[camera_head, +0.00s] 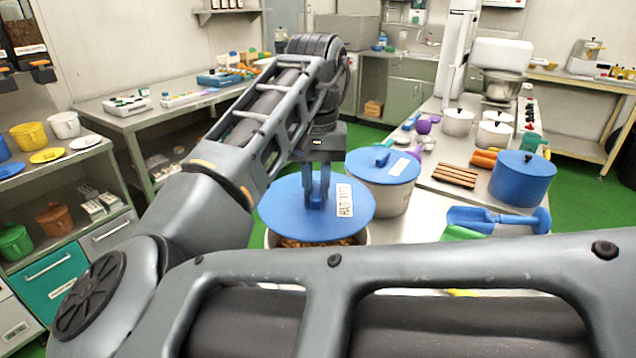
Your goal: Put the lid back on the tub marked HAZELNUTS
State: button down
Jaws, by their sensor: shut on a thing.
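My gripper (317,200) points down and is shut on the upright handle of a round blue lid (290,212). The lid is about level and has a white label on its right side, whose print is turned and hard to read. Below it is an open pale tub (362,238) with brown, nut-like contents (318,243) showing past the lid's near edge. The lid covers most of the tub's mouth from this view; I cannot tell how large the gap is. The tub's front is hidden by my arm.
A second pale tub (392,198) with a blue lid (372,160) stands just behind to the right. A blue pot (522,180), a blue scoop (490,219), a wooden rack (448,176) and white pots (458,122) are on the right-hand bench. My arm spans the foreground.

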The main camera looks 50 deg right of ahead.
jog(key=shift+f+b, duration=2.15)
jog(key=shift+f, duration=0.9)
jog(key=shift+s+p, duration=0.1)
jog(key=shift+p, duration=0.6)
jog(key=shift+f+p, duration=0.4)
dwell(0.3)
jog(key=c, duration=0.9)
grip_release()
jog(key=shift+c, duration=0.2)
jog(key=shift+o, duration=0.5)
jog(key=o, duration=0.5)
jog(key=shift+c, duration=0.2)
